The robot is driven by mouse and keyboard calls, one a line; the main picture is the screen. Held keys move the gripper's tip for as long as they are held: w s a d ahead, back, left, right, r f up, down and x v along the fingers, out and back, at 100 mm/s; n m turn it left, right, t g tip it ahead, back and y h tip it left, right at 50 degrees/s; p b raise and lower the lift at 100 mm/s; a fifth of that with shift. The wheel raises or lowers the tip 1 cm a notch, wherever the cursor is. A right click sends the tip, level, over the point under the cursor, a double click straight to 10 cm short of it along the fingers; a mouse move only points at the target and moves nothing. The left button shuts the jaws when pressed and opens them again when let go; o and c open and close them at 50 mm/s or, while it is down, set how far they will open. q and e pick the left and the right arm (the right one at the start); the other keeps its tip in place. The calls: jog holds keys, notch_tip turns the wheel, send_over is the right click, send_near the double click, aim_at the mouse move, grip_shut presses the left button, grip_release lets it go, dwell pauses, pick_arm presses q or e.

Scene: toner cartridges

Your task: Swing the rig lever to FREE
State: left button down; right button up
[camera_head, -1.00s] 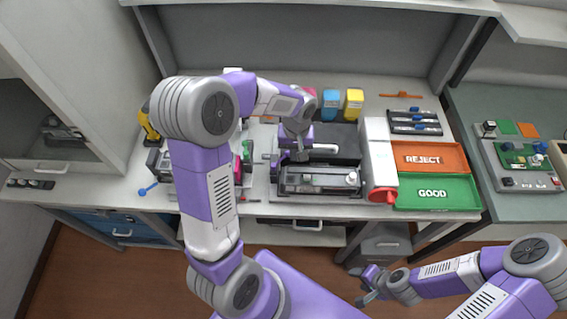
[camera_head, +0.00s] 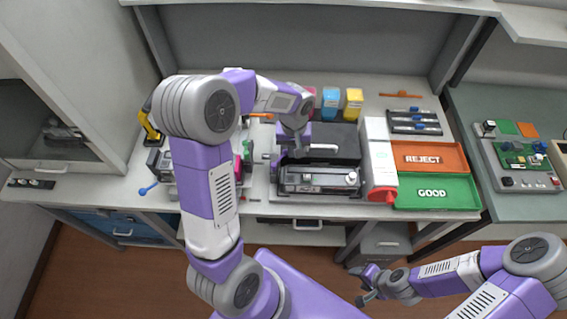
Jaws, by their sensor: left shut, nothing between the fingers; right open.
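The rig (camera_head: 318,188), a dark low fixture with a metallic bed, stands at the middle front of the bench. A pale horizontal bar (camera_head: 322,147) lies behind its bed, beside my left gripper; I cannot tell whether this is the lever. No FREE marking is readable. My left gripper (camera_head: 298,153) points down at the rig's back left, shut and empty; its fingertips are small and partly hidden, and contact is unclear. My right gripper (camera_head: 366,293) is open and empty, low in front of the bench.
A white box (camera_head: 377,150) with a red end stands right of the rig. Beyond it are the orange REJECT tray (camera_head: 460,158) and green GOOD tray (camera_head: 470,192). Blue and yellow bottles (camera_head: 353,103) stand behind. A blue-knobbed rod (camera_head: 148,188) sticks out at the left.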

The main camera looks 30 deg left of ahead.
pick_arm(q)
jog(key=shift+a, duration=0.15)
jog(key=shift+w+a, duration=0.15)
jog(key=shift+a, duration=0.3)
jog(key=shift+w+a, duration=0.1)
jog(key=shift+a, duration=0.5)
dwell(0.4)
jog(key=shift+a, duration=0.15)
jog(key=shift+r+p, duration=2.95)
jog(key=shift+r, duration=0.6)
